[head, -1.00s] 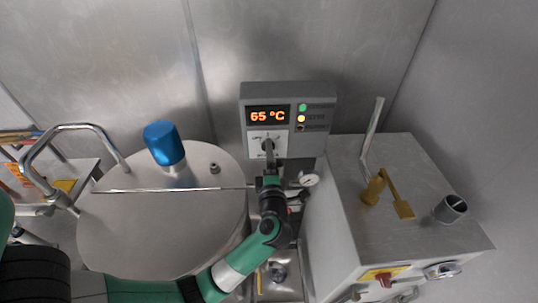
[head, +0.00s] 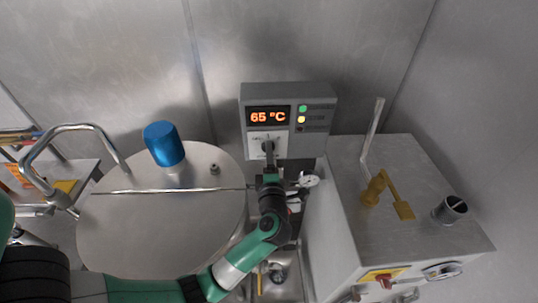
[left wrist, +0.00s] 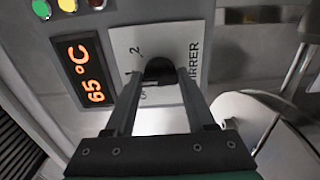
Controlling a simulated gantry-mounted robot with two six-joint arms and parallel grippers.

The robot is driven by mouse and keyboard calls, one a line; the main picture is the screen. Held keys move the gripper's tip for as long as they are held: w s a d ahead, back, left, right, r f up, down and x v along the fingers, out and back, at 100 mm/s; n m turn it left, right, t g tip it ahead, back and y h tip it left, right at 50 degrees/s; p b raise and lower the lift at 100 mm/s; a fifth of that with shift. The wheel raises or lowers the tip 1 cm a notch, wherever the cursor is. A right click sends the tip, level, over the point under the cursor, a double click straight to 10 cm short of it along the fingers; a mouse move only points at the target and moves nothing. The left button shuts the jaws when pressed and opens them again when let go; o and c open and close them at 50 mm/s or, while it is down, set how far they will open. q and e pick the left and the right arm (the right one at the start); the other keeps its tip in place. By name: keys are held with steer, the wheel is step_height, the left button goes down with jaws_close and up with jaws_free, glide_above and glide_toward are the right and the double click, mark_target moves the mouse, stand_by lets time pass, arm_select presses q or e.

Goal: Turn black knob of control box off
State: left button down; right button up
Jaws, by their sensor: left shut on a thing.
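The grey control box (head: 318,92) is on the back wall, with an orange "65 °C" display (head: 269,117) and a column of lights beside it. The black knob (left wrist: 159,70) sits on a white label plate (left wrist: 188,48) below the display. My left gripper (left wrist: 160,84) reaches up to the plate with its two fingers on either side of the knob, shut on it. The fingers hide part of the knob and the plate's markings. In the head view the left gripper (head: 269,154) covers most of the knob. My right gripper is not seen.
A round steel lid (head: 150,225) with a blue motor cap (head: 164,143) stands left of my arm. A steel cabinet (head: 440,210) with a yellow valve handle (head: 388,190) stands to the right. A small gauge is close beside the wrist.

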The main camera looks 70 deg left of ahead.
arm_select(q)
steer(key=n+p, duration=0.1)
steer(key=n, duration=0.7)
steer(key=shift+n, duration=0.4)
stand_by(0.5)
steer(key=shift+c, duration=1.2)
jaws_free()
